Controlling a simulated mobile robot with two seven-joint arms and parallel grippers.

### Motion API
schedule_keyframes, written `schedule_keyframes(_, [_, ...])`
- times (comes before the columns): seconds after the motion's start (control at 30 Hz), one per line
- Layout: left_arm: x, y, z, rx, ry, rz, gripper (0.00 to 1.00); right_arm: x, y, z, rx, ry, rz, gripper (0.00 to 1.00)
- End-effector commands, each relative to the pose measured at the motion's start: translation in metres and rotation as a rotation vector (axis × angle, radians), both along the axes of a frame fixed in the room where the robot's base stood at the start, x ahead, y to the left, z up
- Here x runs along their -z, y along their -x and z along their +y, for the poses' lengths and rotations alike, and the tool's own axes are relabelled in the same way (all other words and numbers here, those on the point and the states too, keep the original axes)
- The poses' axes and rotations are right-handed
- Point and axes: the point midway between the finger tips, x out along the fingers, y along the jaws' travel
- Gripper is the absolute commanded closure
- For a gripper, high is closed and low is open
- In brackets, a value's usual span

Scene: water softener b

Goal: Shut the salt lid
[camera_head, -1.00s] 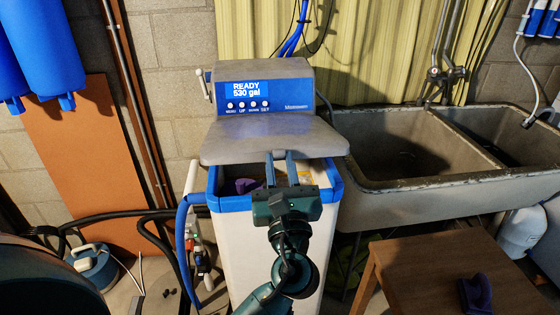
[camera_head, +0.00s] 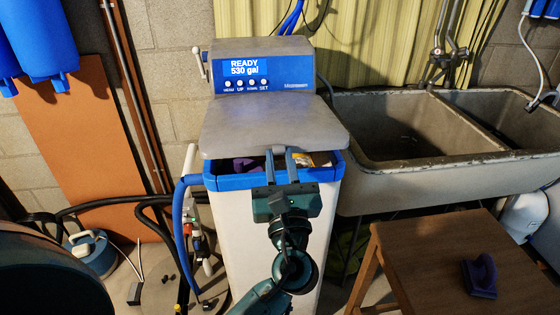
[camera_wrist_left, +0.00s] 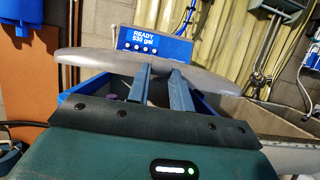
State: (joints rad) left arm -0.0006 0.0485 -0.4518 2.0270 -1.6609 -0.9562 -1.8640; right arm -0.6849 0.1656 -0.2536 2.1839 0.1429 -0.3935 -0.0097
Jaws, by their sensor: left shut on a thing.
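The salt lid (camera_head: 265,122) is a grey plate hinged below the softener's display panel. It is partly open, its front edge raised above the blue rim (camera_head: 228,183) of the white tank. A dark gap shows under it. My left gripper (camera_head: 279,155) is shut on the lid's front edge, reaching from the front over the rim. In the left wrist view, its two fingers (camera_wrist_left: 158,72) meet the lid (camera_wrist_left: 100,62), seen nearly edge-on. The exact contact under the lid is hidden. My right gripper is not in view.
A purple thing (camera_head: 245,165) and a yellowish one (camera_head: 314,160) show inside the tank. A double sink (camera_head: 400,175) stands at right. A wooden table (camera_head: 425,260) with a purple object (camera_head: 480,276) is at front right. Blue hose (camera_head: 182,235) runs down the tank's left.

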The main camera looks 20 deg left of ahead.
Motion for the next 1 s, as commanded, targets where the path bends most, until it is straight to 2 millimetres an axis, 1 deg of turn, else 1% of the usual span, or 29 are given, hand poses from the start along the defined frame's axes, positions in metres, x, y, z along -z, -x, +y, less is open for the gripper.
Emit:
schedule_keyframes(0.03, [0.010, 0.000, 0.000, 0.000, 0.000, 0.004, 0.93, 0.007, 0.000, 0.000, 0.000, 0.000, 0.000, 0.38])
schedule_keyframes(0.1, [0.017, 0.000, 0.000, 0.002, 0.001, 0.004, 0.93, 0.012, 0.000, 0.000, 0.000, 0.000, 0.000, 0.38])
schedule_keyframes(0.63, [0.064, -0.003, 0.002, 0.000, 0.000, 0.005, 0.93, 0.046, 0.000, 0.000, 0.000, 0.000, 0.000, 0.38])
schedule_keyframes(0.67, [0.060, -0.003, 0.002, 0.001, 0.001, 0.004, 0.76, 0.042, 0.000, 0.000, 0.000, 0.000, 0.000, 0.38])
schedule_keyframes(0.93, [0.058, -0.003, 0.002, 0.001, 0.001, 0.003, 0.54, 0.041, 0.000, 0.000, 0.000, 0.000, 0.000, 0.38])
schedule_keyframes(1.0, [0.058, -0.003, 0.002, 0.001, 0.001, 0.002, 0.53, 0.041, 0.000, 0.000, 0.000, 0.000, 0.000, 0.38])
